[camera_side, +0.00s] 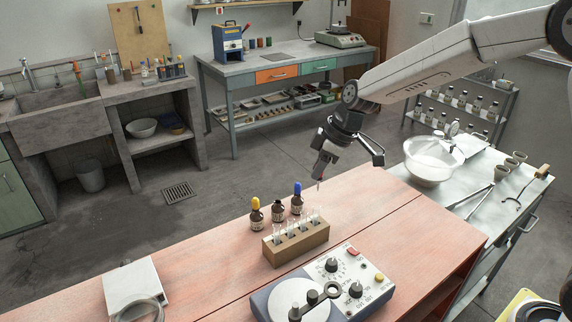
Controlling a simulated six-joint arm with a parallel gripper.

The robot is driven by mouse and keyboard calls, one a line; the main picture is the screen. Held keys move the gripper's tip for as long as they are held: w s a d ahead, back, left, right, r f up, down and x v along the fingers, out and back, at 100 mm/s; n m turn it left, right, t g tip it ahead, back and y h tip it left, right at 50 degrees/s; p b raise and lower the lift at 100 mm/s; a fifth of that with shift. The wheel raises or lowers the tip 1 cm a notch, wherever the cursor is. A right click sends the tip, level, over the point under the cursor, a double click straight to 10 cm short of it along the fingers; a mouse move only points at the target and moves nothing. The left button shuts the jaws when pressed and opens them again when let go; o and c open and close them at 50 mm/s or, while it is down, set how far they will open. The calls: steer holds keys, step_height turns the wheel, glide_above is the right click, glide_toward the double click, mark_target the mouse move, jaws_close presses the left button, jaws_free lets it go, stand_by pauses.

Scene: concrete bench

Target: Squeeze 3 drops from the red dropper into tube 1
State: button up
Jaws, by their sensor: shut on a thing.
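My gripper (322,168) points down above the bench, shut on the red dropper (319,183), of which only a small tip shows below the jaws. It is above and slightly right of a cardboard-coloured rack (297,247) that holds several clear glass tubes (303,223) upright. The dropper is apart from the tubes. The tube numbers cannot be read, so I cannot tell which is tube 1. Behind the rack stand three brown bottles: one with a yellow top (257,217), an open one without a dropper (278,212), and one with a blue top (297,203).
A white box (134,283) lies at the left. A white bowl (433,160) is on the metal cart at right. The reddish bench between box and rack is clear.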

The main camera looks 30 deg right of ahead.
mark_target(318, 180)
steer(key=shift+f, duration=1.75)
steer(key=shift+o, duration=0.7)
jaws_close()
steer(key=shift+c, duration=0.5)
jaws_free()
